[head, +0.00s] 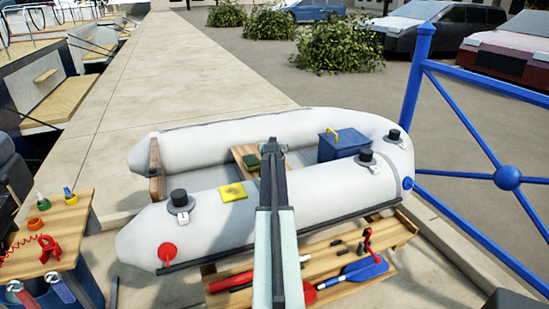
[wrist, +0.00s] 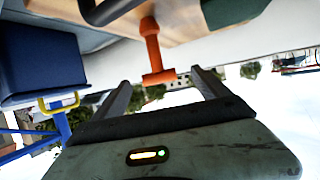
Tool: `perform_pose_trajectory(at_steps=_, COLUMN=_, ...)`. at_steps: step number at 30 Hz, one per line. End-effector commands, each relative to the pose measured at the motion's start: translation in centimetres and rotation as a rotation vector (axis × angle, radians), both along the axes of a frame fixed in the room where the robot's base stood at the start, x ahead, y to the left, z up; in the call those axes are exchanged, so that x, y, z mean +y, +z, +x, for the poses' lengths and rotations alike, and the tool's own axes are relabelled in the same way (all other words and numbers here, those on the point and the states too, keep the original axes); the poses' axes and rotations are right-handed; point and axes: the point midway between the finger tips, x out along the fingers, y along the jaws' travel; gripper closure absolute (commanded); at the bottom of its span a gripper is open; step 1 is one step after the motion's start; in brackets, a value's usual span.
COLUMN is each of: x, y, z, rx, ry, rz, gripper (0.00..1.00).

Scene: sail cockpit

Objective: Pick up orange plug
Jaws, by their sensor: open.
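An orange plug (wrist: 152,47) with a stem and a wider flat end shows in the wrist view, by the wooden seat (wrist: 190,18). Its wide end appears between the tips of my open gripper (wrist: 160,80), with gaps on both sides. The fingers do not appear to touch it. The wrist view is upside down. In the head view, my arm reaches over the grey inflatable boat (head: 195,140) to its wooden seat, and I cannot make out the plug there.
A blue box with a yellow handle (head: 342,145) stands in the boat right of my arm. A dark green item (head: 252,162) lies on the seat left of it. A yellow cloth (head: 233,192) lies on the near tube. A blue railing (head: 470,95) stands at right.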

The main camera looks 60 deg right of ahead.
Motion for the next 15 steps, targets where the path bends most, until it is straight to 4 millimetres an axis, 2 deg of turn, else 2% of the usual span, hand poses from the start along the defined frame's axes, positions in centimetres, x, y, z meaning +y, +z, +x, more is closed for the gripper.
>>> perform_pose_trajectory(at_steps=2, x=-1.15, y=-0.75, z=0.76, rx=0.0, ry=0.0, rz=0.0, gripper=0.15)
perform_pose_trajectory(at_steps=8, x=-1.16, y=-0.58, z=0.72, rx=0.0, ry=0.0, rz=0.0, gripper=0.15)
perform_pose_trajectory(at_steps=11, x=-1.16, y=-0.57, z=0.71, rx=0.0, ry=0.0, rz=0.0, gripper=0.37)
perform_pose_trajectory(at_steps=15, x=-1.16, y=-0.58, z=0.68, rx=0.0, ry=-0.001, rz=0.0, gripper=0.76)
